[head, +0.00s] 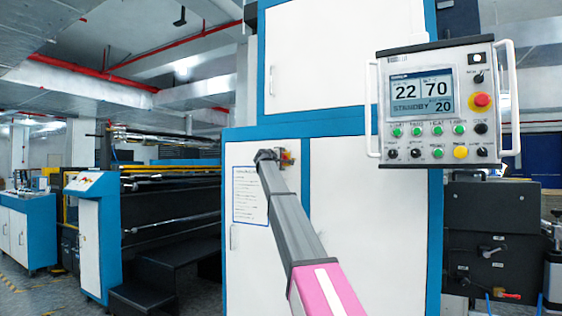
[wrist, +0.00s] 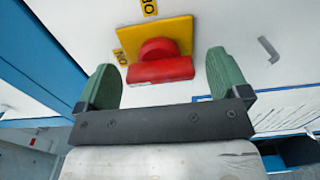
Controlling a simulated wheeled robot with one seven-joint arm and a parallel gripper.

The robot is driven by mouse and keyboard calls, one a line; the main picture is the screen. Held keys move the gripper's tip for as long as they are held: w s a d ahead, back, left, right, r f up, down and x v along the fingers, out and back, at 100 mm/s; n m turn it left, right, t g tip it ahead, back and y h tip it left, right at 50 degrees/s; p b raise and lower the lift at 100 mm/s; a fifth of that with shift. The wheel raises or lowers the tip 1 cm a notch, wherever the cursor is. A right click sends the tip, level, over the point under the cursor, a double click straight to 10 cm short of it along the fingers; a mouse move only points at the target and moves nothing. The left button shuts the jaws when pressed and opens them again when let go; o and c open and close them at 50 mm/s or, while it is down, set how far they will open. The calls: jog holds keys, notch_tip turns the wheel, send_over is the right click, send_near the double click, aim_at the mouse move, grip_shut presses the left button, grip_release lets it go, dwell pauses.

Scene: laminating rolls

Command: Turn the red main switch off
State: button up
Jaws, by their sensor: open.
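The red main switch (wrist: 160,70) is a rotary handle on a yellow plate (wrist: 187,28). In the wrist view its bar lies crosswise, its left end toward a small label (wrist: 121,56) that seems to read ON upside down. A second label (wrist: 149,7) sits above the plate, cut by the frame. My gripper (wrist: 161,62) is open, one green finger on each side of the bar, with gaps at both ends. In the head view my gripper (head: 267,155) is at the white cabinet door, and only a bit of the yellow plate and switch (head: 287,158) shows beside it.
A control panel (head: 444,104) with a screen reading STANDBY, an emergency button and several knobs hangs to the right. Rollers (head: 170,185) stand at left.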

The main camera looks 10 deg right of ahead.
jog(key=c, duration=0.9)
jog(key=shift+c, duration=0.2)
jog(key=shift+m, duration=0.3)
jog(key=m, duration=1.3)
jog(key=shift+m, duration=2.1)
